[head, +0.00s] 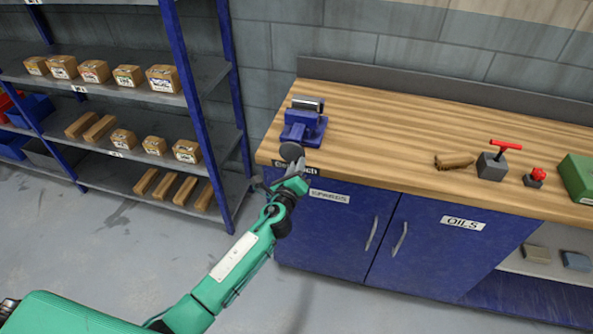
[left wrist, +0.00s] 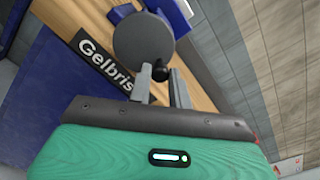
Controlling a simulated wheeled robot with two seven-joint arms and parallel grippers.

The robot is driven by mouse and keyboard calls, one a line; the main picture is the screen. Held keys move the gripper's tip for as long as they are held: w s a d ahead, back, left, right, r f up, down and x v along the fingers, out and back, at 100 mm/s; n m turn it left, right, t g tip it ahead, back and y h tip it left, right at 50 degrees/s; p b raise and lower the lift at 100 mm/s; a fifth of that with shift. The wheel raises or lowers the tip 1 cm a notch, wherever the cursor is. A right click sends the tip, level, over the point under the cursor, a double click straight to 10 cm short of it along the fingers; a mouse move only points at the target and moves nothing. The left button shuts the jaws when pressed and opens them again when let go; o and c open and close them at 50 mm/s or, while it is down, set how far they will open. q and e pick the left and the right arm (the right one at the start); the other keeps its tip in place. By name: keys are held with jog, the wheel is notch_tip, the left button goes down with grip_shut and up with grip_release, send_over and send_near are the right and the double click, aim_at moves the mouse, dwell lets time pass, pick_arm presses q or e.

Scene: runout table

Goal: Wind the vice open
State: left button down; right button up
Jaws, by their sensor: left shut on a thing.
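The blue vice (head: 303,126) stands at the left front corner of the wooden workbench, with grey jaws on top; I cannot tell how wide their gap is. Its round grey handwheel (head: 291,151) faces the front edge, and shows large in the left wrist view (left wrist: 143,38). A small black knob (left wrist: 160,72) sits at the wheel's rim. My left gripper (head: 289,176) is just below and in front of the wheel. In the left wrist view its fingers (left wrist: 160,86) are closed around the knob. My right gripper is in neither view.
The workbench (head: 390,135) has clear wood right of the vice. Farther right are a brown piece (head: 454,162), a grey block with a red T-handle (head: 492,166), a red-knobbed item (head: 535,177) and a green box (head: 578,178). Shelving (head: 215,72) with boxes stands left.

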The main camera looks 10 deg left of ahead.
pick_arm(q)
jog(key=n, duration=0.2)
jog(key=r+n, duration=0.1)
jog(key=n, duration=0.1)
jog(key=shift+a, duration=0.2)
jog(key=shift+b, duration=0.3)
jog(key=shift+a+r+n, duration=0.1)
jog(key=shift+r+n, duration=0.05)
jog(key=shift+n, duration=0.55)
jog(key=shift+a+r+n, duration=0.2)
jog(key=shift+r+n, duration=0.05)
jog(key=shift+n, duration=0.75)
